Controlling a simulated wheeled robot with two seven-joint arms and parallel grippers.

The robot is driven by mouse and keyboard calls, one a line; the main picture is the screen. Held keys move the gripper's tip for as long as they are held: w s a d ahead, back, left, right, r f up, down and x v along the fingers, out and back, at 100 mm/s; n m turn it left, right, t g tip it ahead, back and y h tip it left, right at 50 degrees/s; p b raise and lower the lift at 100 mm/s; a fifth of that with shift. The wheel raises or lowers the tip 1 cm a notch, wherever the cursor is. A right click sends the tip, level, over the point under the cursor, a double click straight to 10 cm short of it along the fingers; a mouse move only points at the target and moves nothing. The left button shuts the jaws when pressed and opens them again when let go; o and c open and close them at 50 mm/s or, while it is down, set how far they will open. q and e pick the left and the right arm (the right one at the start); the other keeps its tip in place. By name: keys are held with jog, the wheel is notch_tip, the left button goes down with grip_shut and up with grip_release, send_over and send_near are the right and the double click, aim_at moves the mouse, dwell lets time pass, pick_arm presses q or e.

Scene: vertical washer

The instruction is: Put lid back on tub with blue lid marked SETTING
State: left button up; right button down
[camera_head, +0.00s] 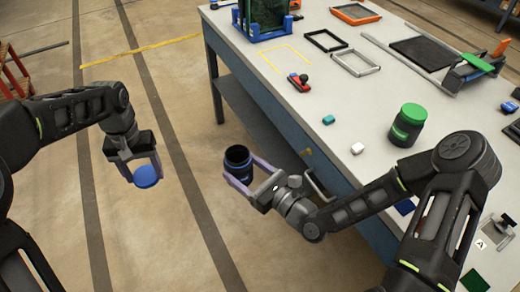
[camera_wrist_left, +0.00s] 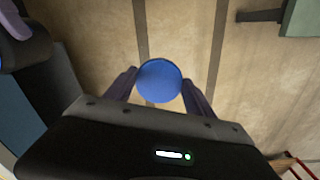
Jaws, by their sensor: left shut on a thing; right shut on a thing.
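A round blue lid (camera_head: 146,176) is held between the fingers of my left gripper (camera_head: 141,168), over the floor left of the table. In the left wrist view the lid (camera_wrist_left: 159,80) shows its flat blue face between the two fingers (camera_wrist_left: 159,90); no marking can be read on it. A dark open tub (camera_head: 238,160) is held between the fingers of my right gripper (camera_head: 246,172), in front of the table's near edge. Its open mouth faces up and its label is too small to read. The lid and the tub are apart, the lid to the left of the tub.
The table (camera_head: 330,105) stands behind and right of the tub. On it are a green-lidded tub (camera_head: 407,125), a teal block (camera_head: 328,119), a white block (camera_head: 357,148) and several frames and trays. The floor between my grippers is clear.

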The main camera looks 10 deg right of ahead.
dwell(0.4)
pick_arm(q)
jog(key=w+d+r, duration=0.1)
jog(key=d+r, duration=0.5)
jog(key=d, duration=0.7)
jog(key=m, duration=0.1)
send_near(230, 148)
jog(key=s+f, duration=0.1)
jog(key=s, duration=0.3)
jog(key=shift+s+a, duration=0.1)
jog(key=shift+f, duration=0.15)
jog(key=shift+f, duration=1.95)
jog(key=shift+f, duration=0.1)
jog(key=shift+f, duration=0.8)
